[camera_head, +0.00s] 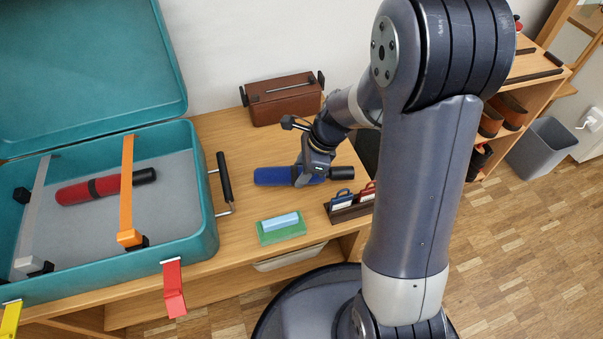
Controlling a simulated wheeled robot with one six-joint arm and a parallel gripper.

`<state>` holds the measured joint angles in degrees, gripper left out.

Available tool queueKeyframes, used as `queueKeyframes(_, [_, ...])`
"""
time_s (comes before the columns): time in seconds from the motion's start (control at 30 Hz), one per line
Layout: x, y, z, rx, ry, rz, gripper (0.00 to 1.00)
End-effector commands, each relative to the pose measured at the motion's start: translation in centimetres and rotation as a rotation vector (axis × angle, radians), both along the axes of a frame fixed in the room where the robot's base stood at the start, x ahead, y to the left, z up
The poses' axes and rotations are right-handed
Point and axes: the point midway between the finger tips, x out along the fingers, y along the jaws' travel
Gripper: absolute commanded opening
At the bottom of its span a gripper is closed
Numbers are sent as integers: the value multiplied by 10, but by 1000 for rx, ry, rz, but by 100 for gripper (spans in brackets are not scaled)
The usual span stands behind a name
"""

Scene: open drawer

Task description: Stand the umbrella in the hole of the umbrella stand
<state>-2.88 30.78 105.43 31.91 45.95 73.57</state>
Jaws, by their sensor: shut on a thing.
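A folded blue umbrella (272,175) with a black handle (342,172) lies sideways at the middle of the wooden table. My gripper (306,178) is over its middle from above, shut on the umbrella. The fingers hide part of the blue body. I cannot tell whether the umbrella touches the table. A second, red umbrella-like roll (95,188) with a black end lies inside the open teal suitcase. An umbrella stand with a hole is not clearly seen; a dark shape (368,150) behind my arm is mostly hidden and I cannot tell what it is.
The open teal suitcase (205,215) fills the table's left. A brown box (284,98) stands at the wall. A green block with a light blue top (281,229) and a tag rack (348,211) are near the front edge. A grey bin (541,150) stands on the floor at right.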

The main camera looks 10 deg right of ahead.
Motion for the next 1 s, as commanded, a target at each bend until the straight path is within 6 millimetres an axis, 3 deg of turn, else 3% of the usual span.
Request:
queueKeyframes(0.37, [0,0,-5,0,-1,1,12])
queueKeyframes(0.4, [0,0,-4,0,-1,1,45])
queueKeyframes(0.63, [0,0,-4,0,-1,1,64])
queueKeyframes(0.87, [0,0,-3,0,-2,0,65])
queueKeyframes(1.0, [1,-2,7,1,-4,-1,65])
